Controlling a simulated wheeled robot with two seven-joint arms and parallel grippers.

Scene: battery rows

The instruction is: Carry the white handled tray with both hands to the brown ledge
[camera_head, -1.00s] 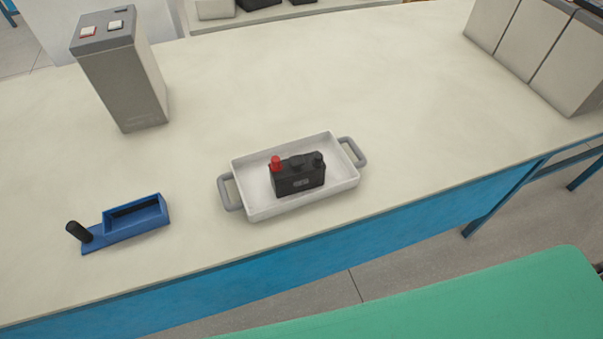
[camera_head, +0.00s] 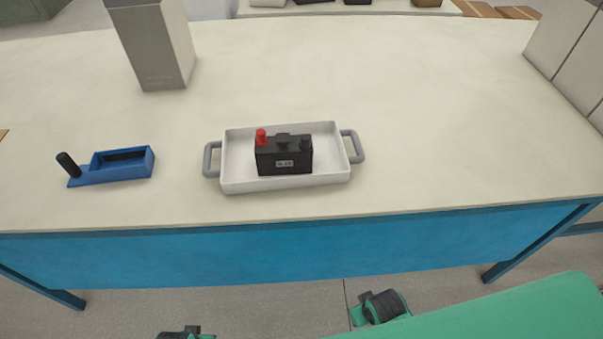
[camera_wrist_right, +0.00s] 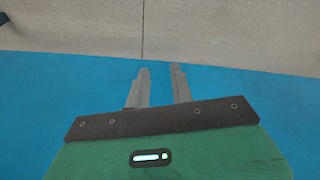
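The white handled tray (camera_head: 235,183) sits flat on the pale table in the head view, with a grey handle at each short end. A black battery (camera_head: 284,160) with a red terminal cap stands in it. My right gripper (camera_wrist_right: 161,69) shows only in the right wrist view. Its two grey fingers are apart with nothing between them, in front of the blue table side. My left gripper is not in view. I cannot clearly identify the brown ledge; brown surfaces (camera_head: 479,9) show at the top right, and a small brown bit touches the left edge.
A blue holder with a black grip (camera_head: 125,167) lies left of the tray. A grey box (camera_head: 155,50) stands behind it. Pale blocks (camera_head: 570,45) stand at the right. The table (camera_head: 420,130) is clear around the tray. Green and black parts of mine show at the bottom.

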